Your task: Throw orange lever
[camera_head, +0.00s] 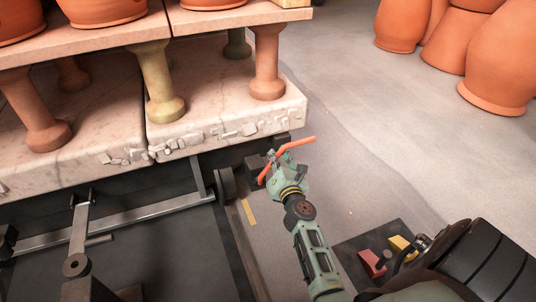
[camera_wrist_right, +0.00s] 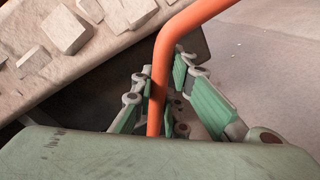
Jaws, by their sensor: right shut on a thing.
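The orange lever (camera_head: 299,143) is a bent bar low beside the corner of the stone rack, near the middle of the head view. My right gripper (camera_head: 274,167) is at the lever, its fingers around the bar. In the right wrist view the lever (camera_wrist_right: 163,75) runs down between the green-padded fingers of the gripper (camera_wrist_right: 160,98) and bends off to the upper right. The gripper is shut on it. The lever's lower end is hidden behind the fingers and palm. My left gripper does not show.
The stone slab (camera_head: 225,115) of the rack stands just behind and left of the lever, with pots on shelves above. Several large terracotta pots (camera_head: 497,75) stand at the upper right. The grey floor (camera_head: 370,130) right of the lever is clear. A dark wheel (camera_head: 226,184) is left of the gripper.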

